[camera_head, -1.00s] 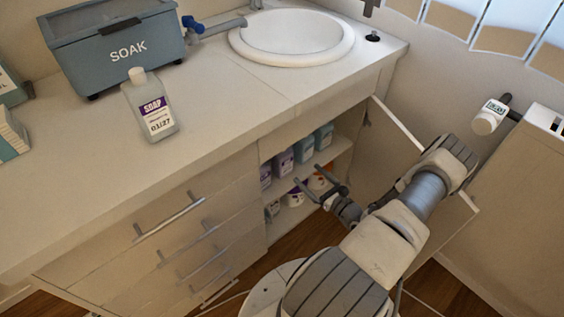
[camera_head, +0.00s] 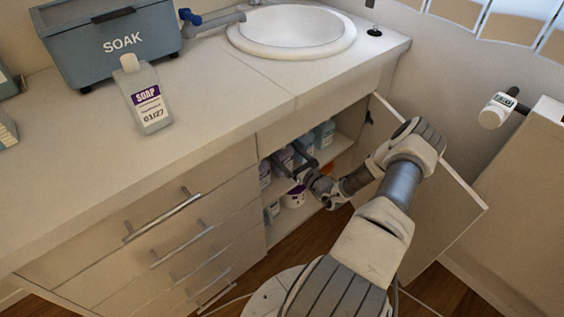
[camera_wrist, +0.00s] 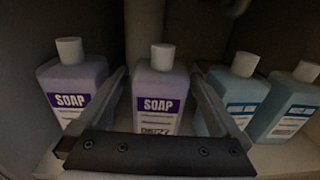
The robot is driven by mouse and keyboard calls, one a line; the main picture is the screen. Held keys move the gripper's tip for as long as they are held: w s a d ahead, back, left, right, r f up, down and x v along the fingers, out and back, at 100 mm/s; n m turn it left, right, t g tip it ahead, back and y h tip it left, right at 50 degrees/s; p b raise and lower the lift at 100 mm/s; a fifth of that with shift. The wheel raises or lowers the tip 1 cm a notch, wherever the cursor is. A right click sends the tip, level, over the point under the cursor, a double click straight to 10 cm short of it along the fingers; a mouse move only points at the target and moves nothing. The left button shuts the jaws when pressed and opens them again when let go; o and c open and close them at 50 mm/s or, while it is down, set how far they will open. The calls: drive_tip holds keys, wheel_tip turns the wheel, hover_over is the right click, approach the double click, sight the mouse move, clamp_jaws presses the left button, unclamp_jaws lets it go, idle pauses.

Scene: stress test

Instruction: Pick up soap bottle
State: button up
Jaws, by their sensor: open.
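My gripper (camera_head: 288,160) is open and empty at the opening of the cupboard under the counter, in front of the upper shelf. In the wrist view a purple soap bottle (camera_wrist: 160,101) with a white cap stands upright between and beyond the fingers (camera_wrist: 158,85). Its lower part is partly hidden by the gripper. A second purple soap bottle (camera_wrist: 71,86) stands to its left, outside the left finger. Another soap bottle (camera_head: 147,100), grey-white with a purple label, stands on the counter, far from my gripper.
Blue-green bottles (camera_wrist: 236,95) stand close on the right of the middle soap bottle. A blue-grey SOAK box (camera_head: 108,45) and a sink (camera_head: 292,30) are on the counter. The cupboard door (camera_head: 440,215) is open beside my arm. White tubs (camera_head: 294,197) sit on the lower shelf.

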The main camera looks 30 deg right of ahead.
clamp_jaws()
drive_tip(key=shift+r, duration=0.1)
idle(0.4)
